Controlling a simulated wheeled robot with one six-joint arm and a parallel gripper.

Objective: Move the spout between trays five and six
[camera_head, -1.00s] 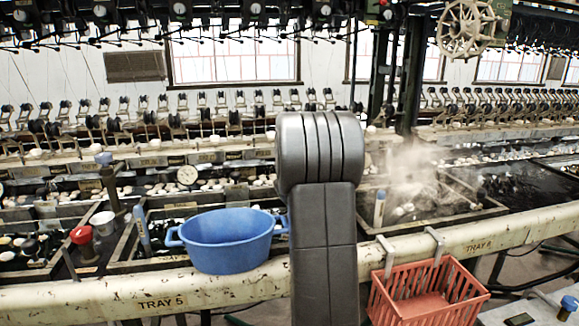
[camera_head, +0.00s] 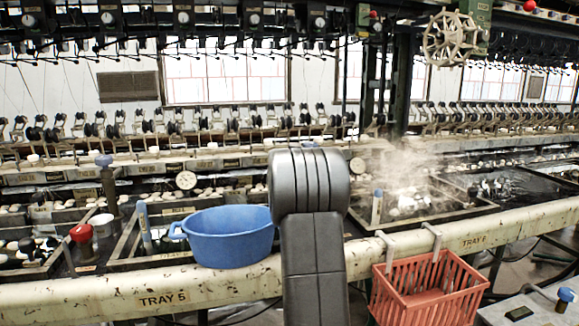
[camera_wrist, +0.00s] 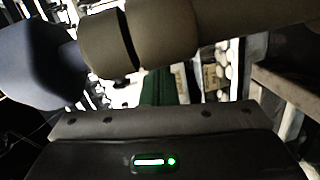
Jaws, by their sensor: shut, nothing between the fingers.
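Tray five is marked on the cream front rail (camera_head: 100,297) at the left, and tray six at the right of the same rail. No part is clearly identifiable as the spout. Blue-capped upright tubes stand in the left basin (camera_head: 143,228) and the steaming right basin (camera_head: 377,207). A dark post with a blue knob (camera_head: 105,180) stands further left. My dark arm hides the middle of the rail. In the wrist view I see only large rounded parts and a dark panel with a green light before a blurred background. My gripper's fingers show in neither view.
A blue tub (camera_head: 230,238) sits at the rail left of my arm. A red slatted basket (camera_head: 425,290) hangs from the rail to the right. A red-knobbed valve (camera_head: 82,236) stands at far left. A blue-knobbed fitting (camera_head: 565,298) is at lower right.

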